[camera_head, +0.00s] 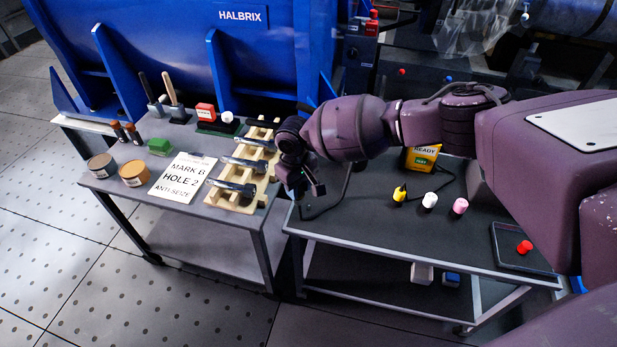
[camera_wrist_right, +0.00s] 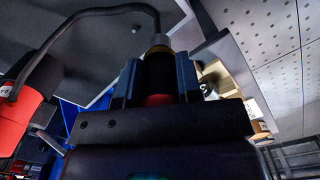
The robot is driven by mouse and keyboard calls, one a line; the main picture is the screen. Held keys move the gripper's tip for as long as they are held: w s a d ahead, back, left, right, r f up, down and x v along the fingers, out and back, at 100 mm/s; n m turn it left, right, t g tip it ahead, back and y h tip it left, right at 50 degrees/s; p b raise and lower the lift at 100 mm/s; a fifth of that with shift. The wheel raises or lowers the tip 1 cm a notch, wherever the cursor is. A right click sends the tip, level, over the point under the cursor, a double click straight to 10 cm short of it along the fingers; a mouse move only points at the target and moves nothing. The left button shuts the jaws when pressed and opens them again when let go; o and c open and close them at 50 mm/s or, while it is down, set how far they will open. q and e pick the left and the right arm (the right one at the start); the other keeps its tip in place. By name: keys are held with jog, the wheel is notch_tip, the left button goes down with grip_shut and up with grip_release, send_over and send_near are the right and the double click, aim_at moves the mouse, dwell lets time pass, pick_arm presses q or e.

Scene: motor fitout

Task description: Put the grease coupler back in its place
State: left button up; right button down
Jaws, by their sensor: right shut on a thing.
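My right gripper (camera_head: 303,190) hangs over the gap between the left bench and the right cart, and in the wrist view its fingers (camera_wrist_right: 158,82) are shut on a dark cylinder, which I take to be the grease coupler (camera_wrist_right: 158,68). It has a brass-yellow end and a red band low between the fingers. A black hose (camera_wrist_right: 110,10) runs from its end and arcs to a red and black body (camera_wrist_right: 22,105) at left. In the head view the coupler is mostly hidden by the gripper. A hose loop (camera_head: 335,208) shows beside it. My left gripper is not in view.
The cart has a yellow "READY" unit (camera_head: 421,158), yellow, white and pink capped pieces (camera_head: 430,201), and a tray (camera_head: 505,255) with a red piece.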

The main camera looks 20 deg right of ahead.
jog(key=shift+n+t, duration=0.3)
jog(key=shift+t, duration=0.1)
jog(key=w+d, duration=0.1)
jog(key=d, duration=0.2)
jog(key=w+d, duration=0.1)
jog(key=shift+w+d, duration=0.15)
jog(key=shift+w, duration=0.15)
jog(key=shift+r, duration=0.2)
jog(key=shift+f+b, duration=1.05)
jog(key=shift+f, duration=1.95)
jog(key=shift+p, duration=0.3)
